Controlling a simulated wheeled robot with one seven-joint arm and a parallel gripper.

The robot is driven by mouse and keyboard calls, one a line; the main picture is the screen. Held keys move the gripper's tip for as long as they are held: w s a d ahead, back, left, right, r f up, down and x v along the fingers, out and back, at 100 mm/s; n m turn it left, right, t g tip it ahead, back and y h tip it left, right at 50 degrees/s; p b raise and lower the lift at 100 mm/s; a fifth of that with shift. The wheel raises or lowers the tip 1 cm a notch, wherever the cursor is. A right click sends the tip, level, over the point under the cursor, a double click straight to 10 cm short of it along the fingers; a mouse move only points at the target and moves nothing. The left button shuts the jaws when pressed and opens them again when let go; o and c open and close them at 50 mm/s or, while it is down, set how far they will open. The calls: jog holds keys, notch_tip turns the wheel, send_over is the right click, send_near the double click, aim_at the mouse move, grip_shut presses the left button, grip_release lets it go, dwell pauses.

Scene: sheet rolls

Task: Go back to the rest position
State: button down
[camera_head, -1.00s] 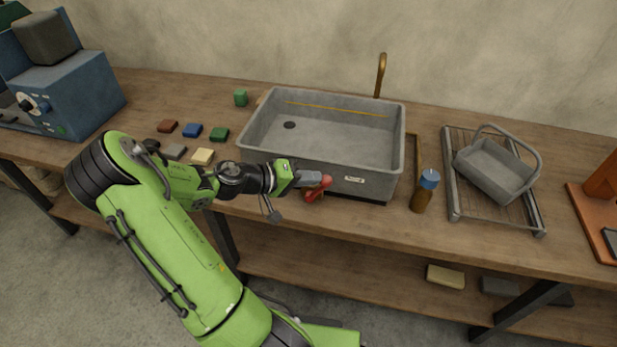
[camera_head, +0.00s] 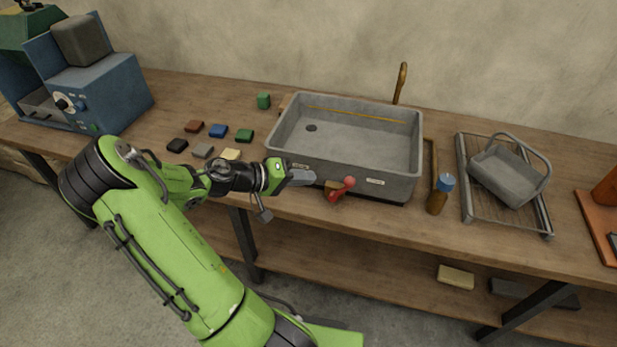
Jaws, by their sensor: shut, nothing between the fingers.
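My gripper (camera_head: 303,177) is at the end of my green arm, in front of the left part of the grey sink's front wall. It is shut and holds nothing. A red lever with a round knob (camera_head: 348,183) sits at the sink's front, just right of my fingertips, with a small gap in the picture. The grey sink (camera_head: 300,165) stands on the wooden workbench (camera_head: 400,222). Its basin looks empty apart from the dark drain. My forearm hides part of the bench's front edge.
Several small coloured blocks, among them a blue one (camera_head: 217,133), lie left of the sink. A blue machine (camera_head: 112,95) stands at the far left. A brown bottle with a blue cap (camera_head: 437,200) and a grey basket (camera_head: 505,178) on a rack (camera_head: 466,205) are on the right.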

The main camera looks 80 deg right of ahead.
dwell(0.7)
jog(key=w+a+r+n+t+y, duration=0.3)
jog(key=w+a+n+t, duration=0.2)
jog(key=w+a+t, duration=0.85)
jog(key=a+r+n+t+y, duration=0.1)
jog(key=a+r+n, duration=0.2)
jog(key=a, duration=0.5)
jog(key=a+r+n+t+y, duration=0.1)
jog(key=a+r+n+y, duration=0.1)
jog(key=a, duration=0.7)
jog(key=s+a+r+n+t+y, duration=0.1)
jog(key=a+r+n, duration=0.4)
jog(key=a, duration=0.4)
